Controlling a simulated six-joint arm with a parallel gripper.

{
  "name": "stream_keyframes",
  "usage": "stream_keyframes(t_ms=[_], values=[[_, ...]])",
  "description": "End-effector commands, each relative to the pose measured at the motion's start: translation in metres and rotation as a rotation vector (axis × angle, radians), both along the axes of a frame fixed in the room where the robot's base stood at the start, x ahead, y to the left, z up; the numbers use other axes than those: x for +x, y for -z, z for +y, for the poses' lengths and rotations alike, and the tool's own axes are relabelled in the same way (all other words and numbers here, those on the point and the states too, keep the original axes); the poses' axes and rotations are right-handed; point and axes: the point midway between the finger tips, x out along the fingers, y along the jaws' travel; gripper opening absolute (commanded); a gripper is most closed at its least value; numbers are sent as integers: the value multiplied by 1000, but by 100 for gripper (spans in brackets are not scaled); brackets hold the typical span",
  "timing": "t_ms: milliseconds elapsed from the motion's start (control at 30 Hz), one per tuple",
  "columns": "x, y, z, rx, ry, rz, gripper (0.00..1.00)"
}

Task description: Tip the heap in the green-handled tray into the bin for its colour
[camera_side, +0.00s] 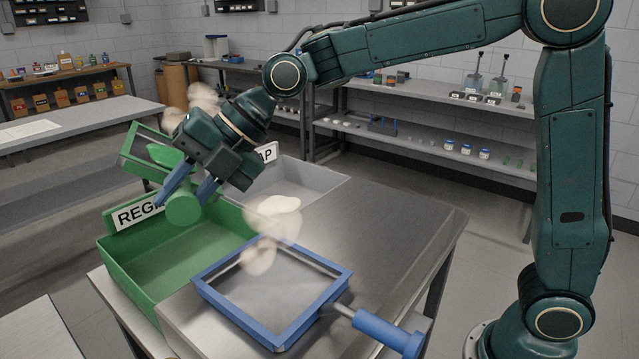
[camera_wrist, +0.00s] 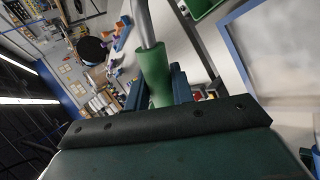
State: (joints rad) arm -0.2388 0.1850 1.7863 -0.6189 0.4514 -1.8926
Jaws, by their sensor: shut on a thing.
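My gripper (camera_side: 190,187), with blue fingers, is shut on the green handle (camera_side: 183,209) of the green-handled tray. The wrist view shows the handle (camera_wrist: 155,78) and its metal rod between my fingers. The green-framed tray (camera_side: 128,160) is held steeply tilted, above and behind the green bin's back left side. A green lump (camera_side: 164,155) shows by the tray; I cannot tell whether it is the heap. The green bin (camera_side: 150,280) has a sign starting "REG" and looks empty where visible. The grey bin (camera_side: 318,182) behind has a sign ending "AP"; my arm hides part.
A blue-framed tray (camera_side: 343,283) with a blue handle (camera_side: 385,333) lies on the steel table (camera_side: 410,225), close to the green bin. Pale blurred blobs (camera_side: 275,218) appear above it and near my wrist; their nature is unclear. The table's right part is clear.

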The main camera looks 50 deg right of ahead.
Motion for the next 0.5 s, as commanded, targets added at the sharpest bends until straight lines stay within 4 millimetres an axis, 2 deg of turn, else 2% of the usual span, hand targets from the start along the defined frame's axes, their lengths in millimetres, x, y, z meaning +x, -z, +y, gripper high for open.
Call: stream_keyframes(t_ms=[500], values=[[-4, 7, -8, 212, -1, -125, 0]])
